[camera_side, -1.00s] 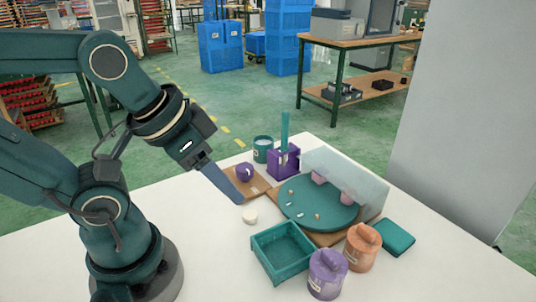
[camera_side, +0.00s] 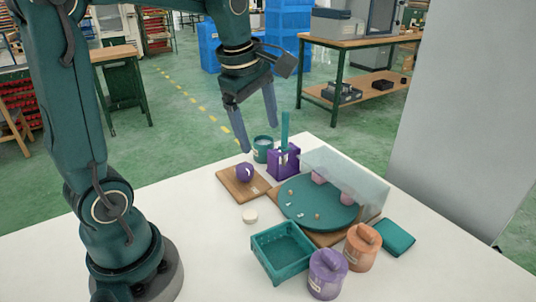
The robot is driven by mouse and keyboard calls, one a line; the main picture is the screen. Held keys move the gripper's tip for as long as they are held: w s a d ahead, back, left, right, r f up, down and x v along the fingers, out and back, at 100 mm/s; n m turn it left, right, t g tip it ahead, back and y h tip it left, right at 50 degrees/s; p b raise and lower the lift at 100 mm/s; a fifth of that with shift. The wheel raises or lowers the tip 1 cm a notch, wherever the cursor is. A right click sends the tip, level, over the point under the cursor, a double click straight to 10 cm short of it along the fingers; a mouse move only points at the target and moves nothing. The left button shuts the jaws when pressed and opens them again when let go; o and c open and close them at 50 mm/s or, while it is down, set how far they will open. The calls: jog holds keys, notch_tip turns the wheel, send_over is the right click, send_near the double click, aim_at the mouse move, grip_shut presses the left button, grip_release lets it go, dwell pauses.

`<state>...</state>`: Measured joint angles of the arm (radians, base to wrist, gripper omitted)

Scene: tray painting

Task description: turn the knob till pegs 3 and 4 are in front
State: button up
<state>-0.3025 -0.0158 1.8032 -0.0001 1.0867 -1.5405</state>
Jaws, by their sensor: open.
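The purple round knob (camera_side: 245,173) with a white mark sits on a wooden board (camera_side: 227,183) left of the turntable. The teal round turntable (camera_side: 325,215) lies on a wooden base, with several small pegs (camera_side: 317,216) on its near side; their numbers are too small to read. Two pinkish pieces (camera_side: 347,198) stand at the clear upright panel (camera_side: 345,175) across the turntable's back. My gripper (camera_side: 260,138) is open and empty, pointing down above and behind the knob in the picture, apart from it.
A purple holder (camera_side: 284,162) with a tall teal stick and a teal cup (camera_side: 262,149) stand behind the knob board. A white disc (camera_side: 250,217) lies in front.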

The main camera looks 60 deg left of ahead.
aim_at(244, 167)
jog(key=a+f+n+g, duration=0.1)
jog(key=a+f+n, duration=0.1)
jog(key=a+f, duration=0.1)
jog(key=w+a+f+n+g, duration=0.1)
jog(key=a+f+n, duration=0.1)
jog(key=a+f, duration=0.1)
jog(key=a+f+n, duration=0.1)
jog(key=a+f, duration=0.2)
jog(key=shift+w+n+g+h, duration=0.35)
jog(key=shift+n+g+h, duration=0.05)
jog(key=shift+s+a+f, duration=0.15)
jog(key=shift+f, duration=2.4)
grip_shut()
